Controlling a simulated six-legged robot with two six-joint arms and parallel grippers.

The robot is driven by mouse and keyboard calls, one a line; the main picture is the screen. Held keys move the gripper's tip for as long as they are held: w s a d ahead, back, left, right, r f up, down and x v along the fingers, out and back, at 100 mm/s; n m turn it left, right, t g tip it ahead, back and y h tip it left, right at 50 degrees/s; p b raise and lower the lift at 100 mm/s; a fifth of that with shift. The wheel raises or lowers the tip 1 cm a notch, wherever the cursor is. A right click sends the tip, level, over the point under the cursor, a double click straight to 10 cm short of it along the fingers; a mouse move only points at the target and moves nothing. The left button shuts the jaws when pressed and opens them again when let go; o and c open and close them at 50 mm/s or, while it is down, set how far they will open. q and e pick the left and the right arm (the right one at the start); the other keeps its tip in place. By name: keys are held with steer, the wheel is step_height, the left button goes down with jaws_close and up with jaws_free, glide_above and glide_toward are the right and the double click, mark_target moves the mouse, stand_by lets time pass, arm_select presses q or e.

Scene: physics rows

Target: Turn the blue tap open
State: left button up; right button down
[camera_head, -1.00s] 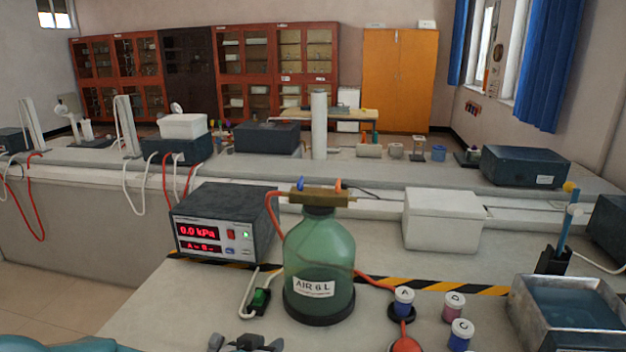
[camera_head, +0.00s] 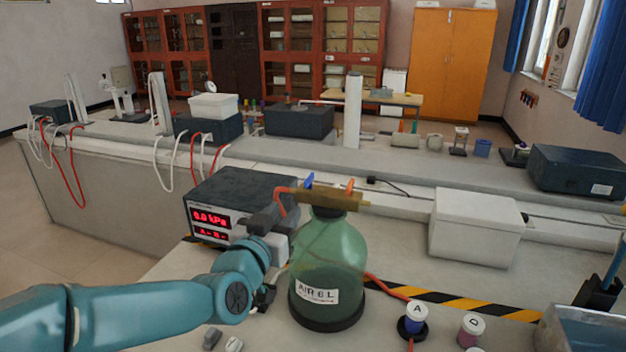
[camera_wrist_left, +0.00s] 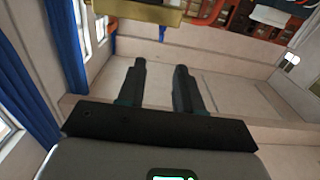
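The blue tap (camera_head: 309,180) is a small lever standing up on the left part of the brass block (camera_head: 330,199). The block sits on top of the green glass bottle (camera_head: 328,268) labelled AIR 6 L. My left gripper (camera_head: 278,208) is left of the bottle, below and left of the blue tap and apart from it. In the left wrist view its two dark fingers (camera_wrist_left: 160,68) stand apart with nothing between them. The brass block (camera_wrist_left: 140,11) shows at the top edge there, beyond the fingertips. My right gripper is not in view.
An orange lever (camera_head: 349,185) stands on the block's right part. A pressure meter (camera_head: 225,205) with a red display is behind my left gripper, partly hidden. A white box (camera_head: 475,228) stands to the right. Labelled pots A (camera_head: 416,318) and D (camera_head: 470,330) stand at front right.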

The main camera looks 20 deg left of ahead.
mark_target(305, 184)
arm_select(q)
steer(key=w+p, duration=0.4)
steer(key=w, duration=0.9)
steer(key=shift+w+r, duration=0.1)
steer(key=shift+r, duration=0.05)
steer(key=shift+w+d+f+p, duration=0.2)
steer(key=shift+w+p, duration=0.1)
steer(key=shift+w, duration=0.25)
steer(key=shift+a, duration=0.1)
steer(key=shift+s+r, duration=0.1)
steer(key=shift+c, duration=0.3)
jaws_close()
